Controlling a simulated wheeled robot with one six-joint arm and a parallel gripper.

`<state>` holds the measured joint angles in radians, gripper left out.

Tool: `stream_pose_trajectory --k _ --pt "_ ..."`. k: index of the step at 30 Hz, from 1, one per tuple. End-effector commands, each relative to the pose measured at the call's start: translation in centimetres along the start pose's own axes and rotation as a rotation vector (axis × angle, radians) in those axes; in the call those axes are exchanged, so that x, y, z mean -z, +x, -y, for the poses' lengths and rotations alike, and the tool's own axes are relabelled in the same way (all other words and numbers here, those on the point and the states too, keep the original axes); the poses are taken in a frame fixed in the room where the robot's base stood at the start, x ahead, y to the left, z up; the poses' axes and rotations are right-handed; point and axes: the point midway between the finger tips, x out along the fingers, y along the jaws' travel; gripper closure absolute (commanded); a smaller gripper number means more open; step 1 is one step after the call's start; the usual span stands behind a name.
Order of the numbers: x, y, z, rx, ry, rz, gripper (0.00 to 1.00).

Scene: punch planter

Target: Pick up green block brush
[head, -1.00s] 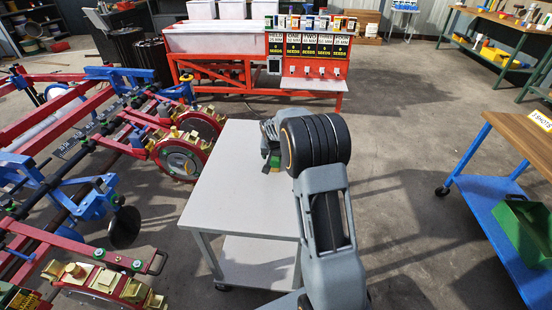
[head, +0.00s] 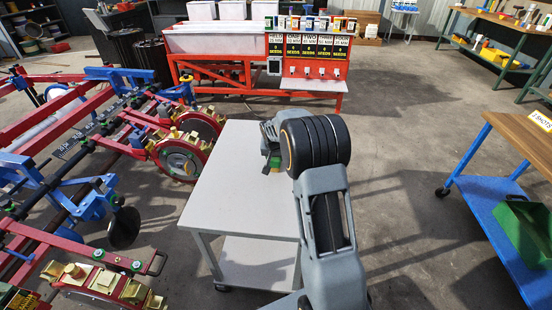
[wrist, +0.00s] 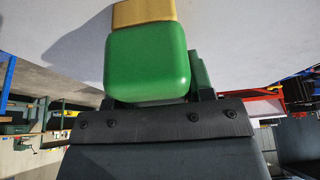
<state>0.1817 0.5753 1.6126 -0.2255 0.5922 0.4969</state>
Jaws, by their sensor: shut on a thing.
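The green block brush (wrist: 148,62) fills the top middle of the wrist view, with its tan part (wrist: 144,12) beyond the green body. My gripper (wrist: 155,100) is shut on it; the fingers are mostly hidden behind the green body. In the head view my gripper (head: 270,160) is over the right back part of the grey cart top (head: 230,185). Only a small green and tan bit of the brush (head: 274,163) shows there, under my wrist. I cannot tell whether the brush touches the cart top.
The red and blue planter machine (head: 100,150) stands close on the left. A red seed bench (head: 260,70) is behind the cart. A blue cart with a wooden top (head: 510,215) holds a green box (head: 525,225) at right. Open floor lies between the carts.

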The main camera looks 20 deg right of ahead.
Motion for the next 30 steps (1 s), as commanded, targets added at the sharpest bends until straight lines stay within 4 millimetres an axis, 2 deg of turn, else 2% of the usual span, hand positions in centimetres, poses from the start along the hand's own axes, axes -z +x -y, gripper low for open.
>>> stream_pose_trajectory --k 3,11,17,21,30 --pt "0.0 0.0 0.0 0.000 0.000 0.000 0.79" --pt "0.1 -0.1 0.0 0.000 0.000 -0.001 0.79" --pt "0.6 -1.4 0.0 0.000 0.000 -0.002 0.79" --pt "1.6 -3.7 0.0 0.001 0.002 -0.004 0.79" --pt "-1.0 -11.6 -0.1 0.002 -0.001 -0.004 0.79"
